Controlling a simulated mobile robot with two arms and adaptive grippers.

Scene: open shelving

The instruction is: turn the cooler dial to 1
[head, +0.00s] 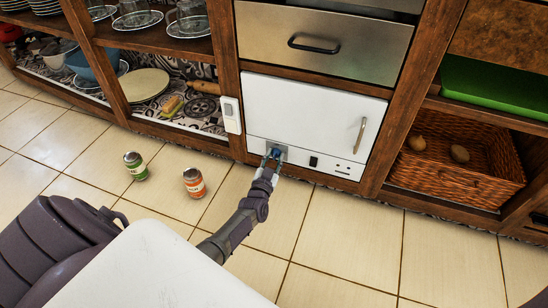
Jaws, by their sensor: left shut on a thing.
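A white cooler (310,110) with a vertical metal handle (360,135) is built into the wooden shelving. Its door is closed. A control strip (325,164) runs along its bottom, with a small black switch to the right. My left gripper (272,155) is at the left end of this strip, shut on the cooler dial (278,150). The dial is mostly hidden by the fingers, so I cannot read its setting. My right gripper is not in view.
A green can (136,167) and an orange can (194,183) stand on the tiled floor left of my left arm. A wicker basket (440,180) with potato-like items sits on a low shelf at right. The floor right of my arm is clear.

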